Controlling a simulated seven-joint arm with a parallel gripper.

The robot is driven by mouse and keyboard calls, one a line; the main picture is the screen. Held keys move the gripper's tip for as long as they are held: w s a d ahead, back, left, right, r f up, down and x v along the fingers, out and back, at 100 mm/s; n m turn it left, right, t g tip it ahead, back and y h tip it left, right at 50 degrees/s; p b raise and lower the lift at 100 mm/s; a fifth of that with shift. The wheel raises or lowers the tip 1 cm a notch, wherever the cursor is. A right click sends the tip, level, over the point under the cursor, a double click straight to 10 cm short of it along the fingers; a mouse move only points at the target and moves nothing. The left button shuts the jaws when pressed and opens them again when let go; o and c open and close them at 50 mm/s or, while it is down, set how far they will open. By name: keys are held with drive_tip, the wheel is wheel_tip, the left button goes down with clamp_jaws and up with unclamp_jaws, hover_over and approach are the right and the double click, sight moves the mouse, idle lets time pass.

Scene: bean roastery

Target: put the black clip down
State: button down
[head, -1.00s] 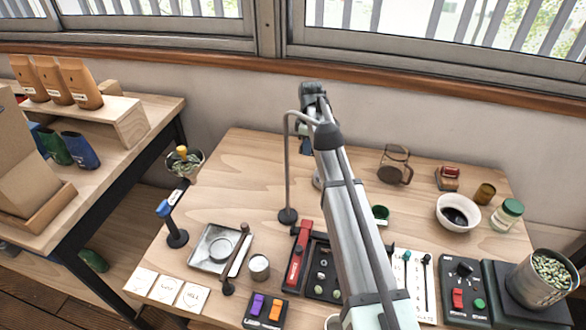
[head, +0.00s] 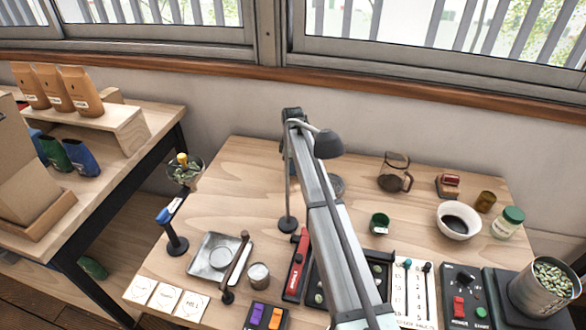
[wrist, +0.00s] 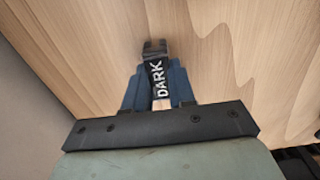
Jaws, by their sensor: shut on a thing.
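In the wrist view my gripper (wrist: 158,72) is shut on the black clip (wrist: 157,78), whose side carries the white word DARK. The blue fingers press on it from both sides, and its dark end sticks out beyond them. Bare wood of the table fills the view behind it. I cannot tell whether the clip touches the wood or hangs above it. In the head view my gripper and the clip are hidden behind my arm and the lamp.
A desk lamp (head: 328,144) arches close beside my arm. The table (head: 235,175) is bare at the back left. A green cup (head: 379,222), a glass jug (head: 393,172) and a white bowl (head: 458,220) stand to the right. A metal tray (head: 207,270) lies at front left.

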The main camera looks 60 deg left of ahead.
drive_tip(key=shift+f, duration=0.6)
drive_tip(key=c, duration=0.9)
unclamp_jaws()
drive_tip(key=shift+f, duration=0.1)
drive_tip(key=shift+c, duration=0.2)
drive_tip(key=shift+r, duration=3.9)
